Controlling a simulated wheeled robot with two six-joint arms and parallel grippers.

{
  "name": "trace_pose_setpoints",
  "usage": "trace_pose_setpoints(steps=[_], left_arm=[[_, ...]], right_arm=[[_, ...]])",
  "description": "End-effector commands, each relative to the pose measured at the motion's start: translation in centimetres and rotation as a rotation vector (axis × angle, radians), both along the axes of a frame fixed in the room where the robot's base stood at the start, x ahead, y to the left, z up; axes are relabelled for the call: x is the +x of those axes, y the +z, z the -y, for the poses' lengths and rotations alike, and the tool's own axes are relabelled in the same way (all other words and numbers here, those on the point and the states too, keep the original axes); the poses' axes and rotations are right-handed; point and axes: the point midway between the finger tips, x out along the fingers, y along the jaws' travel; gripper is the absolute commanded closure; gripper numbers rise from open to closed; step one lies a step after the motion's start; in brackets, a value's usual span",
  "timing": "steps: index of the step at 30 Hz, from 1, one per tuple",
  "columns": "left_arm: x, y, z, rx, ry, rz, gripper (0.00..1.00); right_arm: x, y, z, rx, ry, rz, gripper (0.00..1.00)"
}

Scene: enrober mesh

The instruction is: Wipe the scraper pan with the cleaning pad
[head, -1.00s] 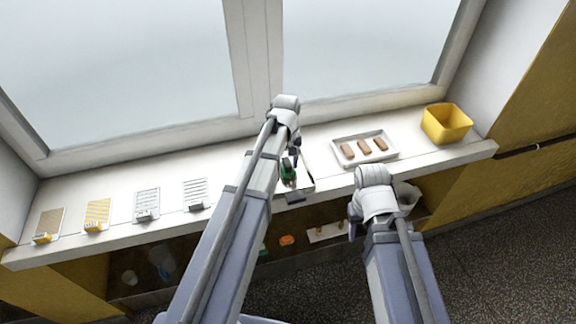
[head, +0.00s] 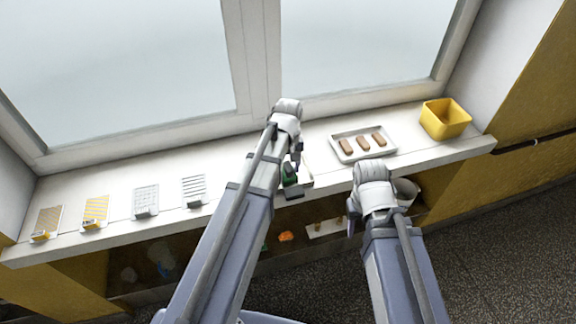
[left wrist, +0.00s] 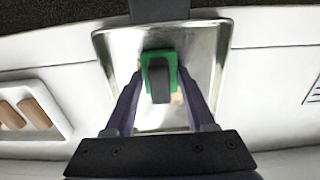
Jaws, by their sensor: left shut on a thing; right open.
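The scraper pan (left wrist: 218,55) is a shiny metal tray with a dark handle (left wrist: 160,10). Its right side (head: 306,172) shows in the head view, lying on the sill behind my left arm. The green cleaning pad (left wrist: 146,60) has a dark grip and is over the pan floor in the left wrist view. My left gripper (left wrist: 158,82) is shut on the pad's grip. A brownish smear (left wrist: 177,98) shows on the pan beside the pad. Whether the pad touches the pan is hard to tell. My right gripper (head: 351,222) is open and empty in front of the sill.
A white tray (head: 392,150) with three brown bars stands right of the pan, and a yellow bin (head: 445,119) is at the far right. Several mesh panels (head: 146,200) lie to the left. A window rises behind the sill. A lower shelf holds small items.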

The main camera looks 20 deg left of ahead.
Motion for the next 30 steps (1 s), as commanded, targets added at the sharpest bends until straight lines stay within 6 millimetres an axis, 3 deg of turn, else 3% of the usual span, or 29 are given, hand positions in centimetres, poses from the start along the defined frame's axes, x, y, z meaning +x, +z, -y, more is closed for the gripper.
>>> trace_pose_setpoints(steps=[13,30], left_arm=[[-0.5,-0.3,-1.2,0.002,0.001,-0.001,0.97],[2.5,-0.1,-3.0,0.001,0.0,0.001,0.97]], right_arm=[[0.0,-0.3,0.0,0.0,0.0,0.0,0.5],[0.0,-0.1,0.0,0.0,0.0,0.0,0.5]])
